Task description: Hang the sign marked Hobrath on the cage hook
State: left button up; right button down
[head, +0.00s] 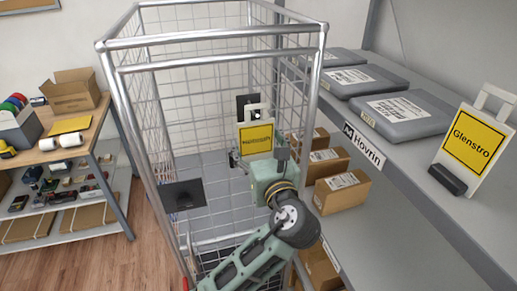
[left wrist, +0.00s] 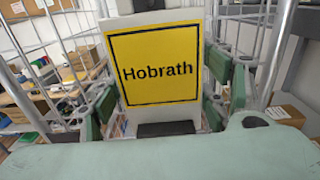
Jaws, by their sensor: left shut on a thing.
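The Hobrath sign (head: 256,139), a white board with a yellow panel and a handle on top, is upright in my left gripper (head: 258,160). In the left wrist view the sign (left wrist: 152,66) reads Hobrath and stands between the green fingers, which are shut on its lower part. The wire cage (head: 213,60) is around and behind it. A black plate (head: 243,101) shows behind the sign's handle; I cannot make out a hook there. Another black plate (head: 182,196) is at the cage's front left. My right gripper is not in view.
The Glenstro sign (head: 472,140) stands on the grey shelf at right, near the Hovrin label (head: 363,146) and several grey parcels (head: 402,112). Cardboard boxes (head: 341,191) lie on the shelf below. A wooden workbench (head: 78,133) stands at left. The cage's front rails are close to my arm.

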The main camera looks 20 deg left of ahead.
pick_arm(q)
jog(key=shift+w+a, duration=0.35)
jog(key=shift+w, duration=0.05)
jog(key=shift+w+a+f, duration=0.2)
jog(key=shift+w+f, duration=0.2)
jog(key=shift+f, duration=0.15)
jog(key=shift+f, duration=0.1)
jog(key=o, duration=0.9)
jog(key=shift+c, duration=0.2)
jog(key=o, duration=0.5)
jog(key=shift+w+a+f, duration=0.1)
jog(key=shift+w+a, duration=0.05)
jog(key=shift+w, duration=0.05)
jog(key=shift+s, duration=0.1)
